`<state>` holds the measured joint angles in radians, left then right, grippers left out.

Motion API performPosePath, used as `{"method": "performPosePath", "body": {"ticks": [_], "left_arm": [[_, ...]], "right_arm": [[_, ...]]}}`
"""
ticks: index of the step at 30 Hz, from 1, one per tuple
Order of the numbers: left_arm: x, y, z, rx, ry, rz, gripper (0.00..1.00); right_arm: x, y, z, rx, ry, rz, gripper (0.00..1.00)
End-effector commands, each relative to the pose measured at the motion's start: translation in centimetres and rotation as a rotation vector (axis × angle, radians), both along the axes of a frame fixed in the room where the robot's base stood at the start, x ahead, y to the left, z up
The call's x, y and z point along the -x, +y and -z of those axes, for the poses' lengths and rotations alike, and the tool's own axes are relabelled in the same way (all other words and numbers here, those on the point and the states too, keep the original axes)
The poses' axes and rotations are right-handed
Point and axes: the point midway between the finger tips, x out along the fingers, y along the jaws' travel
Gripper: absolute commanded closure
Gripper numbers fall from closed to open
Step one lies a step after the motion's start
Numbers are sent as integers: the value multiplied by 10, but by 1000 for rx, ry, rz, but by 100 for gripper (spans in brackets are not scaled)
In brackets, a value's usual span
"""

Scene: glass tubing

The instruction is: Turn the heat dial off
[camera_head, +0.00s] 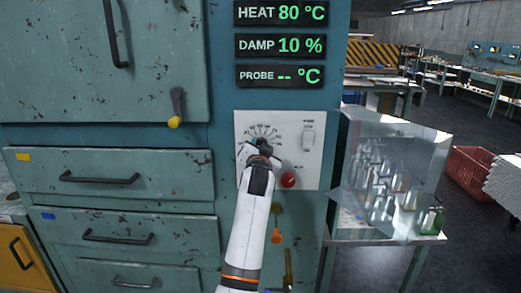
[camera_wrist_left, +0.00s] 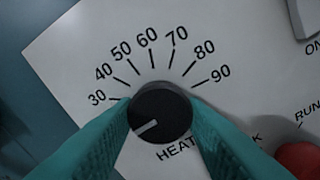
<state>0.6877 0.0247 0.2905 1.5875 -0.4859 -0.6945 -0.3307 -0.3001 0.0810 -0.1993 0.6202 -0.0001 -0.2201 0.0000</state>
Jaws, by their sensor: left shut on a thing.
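The heat dial (camera_wrist_left: 160,112) is a round black knob on a white panel (camera_head: 305,172), under an arc of marks from 30 to 90. Its pale pointer line aims to the lower left, below the 30 mark. My left gripper (camera_wrist_left: 161,128) is shut on the dial, one teal finger on each side. In the head view my left gripper (camera_head: 259,147) reaches up to the panel and mostly hides the dial. The heat display (camera_head: 281,13) reads 80 °C. My right gripper is not in view.
A white switch (camera_head: 308,138) and a red button (camera_head: 288,180) sit right of the dial. A lever with a yellow knob (camera_head: 174,122) is on the cabinet at left. A clear case of glassware (camera_head: 425,150) stands on a table close at right.

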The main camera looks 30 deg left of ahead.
Motion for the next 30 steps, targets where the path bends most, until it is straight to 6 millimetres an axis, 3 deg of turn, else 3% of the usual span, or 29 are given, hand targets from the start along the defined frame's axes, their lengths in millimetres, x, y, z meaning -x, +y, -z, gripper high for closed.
{"method": "performPosePath", "body": {"ticks": [20, 21, 24, 30], "left_arm": [[0, -1, 3, 55, -24, 0, 85], [0, -1, 3, 55, -24, 1, 58], [0, 0, 3, 54, -25, 0, 41], [0, 0, 2, 51, -27, 0, 41]], "right_arm": [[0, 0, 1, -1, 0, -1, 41], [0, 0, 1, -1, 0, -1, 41], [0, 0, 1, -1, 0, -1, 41], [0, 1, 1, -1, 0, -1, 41]]}}
